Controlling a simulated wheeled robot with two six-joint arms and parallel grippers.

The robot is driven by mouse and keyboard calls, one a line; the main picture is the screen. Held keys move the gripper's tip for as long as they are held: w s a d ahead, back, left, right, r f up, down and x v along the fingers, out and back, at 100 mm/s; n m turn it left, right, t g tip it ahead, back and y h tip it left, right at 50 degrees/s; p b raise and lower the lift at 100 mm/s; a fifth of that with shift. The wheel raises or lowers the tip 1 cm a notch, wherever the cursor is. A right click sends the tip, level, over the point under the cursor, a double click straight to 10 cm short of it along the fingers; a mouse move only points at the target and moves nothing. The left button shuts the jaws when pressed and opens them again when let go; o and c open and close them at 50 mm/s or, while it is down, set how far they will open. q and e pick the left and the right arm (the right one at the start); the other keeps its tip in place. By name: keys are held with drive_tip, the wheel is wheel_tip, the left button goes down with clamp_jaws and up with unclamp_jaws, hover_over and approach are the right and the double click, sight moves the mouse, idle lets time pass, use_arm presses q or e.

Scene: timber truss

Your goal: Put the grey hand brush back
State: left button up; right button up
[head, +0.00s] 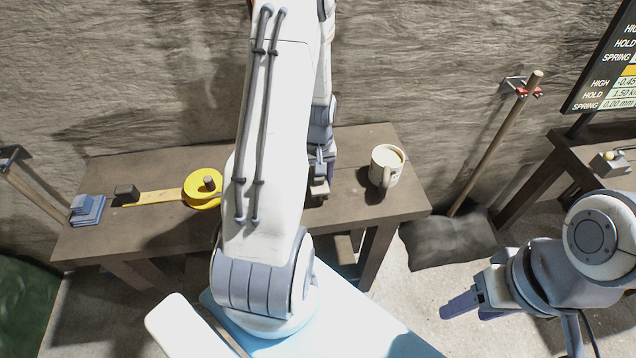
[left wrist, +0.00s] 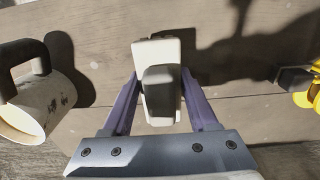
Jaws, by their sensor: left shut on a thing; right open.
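My left gripper (head: 319,185) is over the right half of the wooden bench, mostly behind my own arm in the head view. In the left wrist view its two purple fingers are shut on a pale block-like thing with a dark grey raised part, which I take to be the grey hand brush (left wrist: 161,85). It is above or on the bench top; I cannot tell whether it touches. My right gripper (head: 472,305) is open and empty at the lower right, away from the bench.
A cream mug (head: 386,166) stands right of my left gripper on the bench (head: 345,205). A dark sack (head: 450,240) lies on the floor.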

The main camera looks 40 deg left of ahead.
use_arm(q)
drive_tip(key=shift+f, duration=1.2)
drive_tip(key=shift+f, duration=0.2)
drive_tip(key=o, duration=1.3)
drive_tip(key=shift+r, duration=0.2)
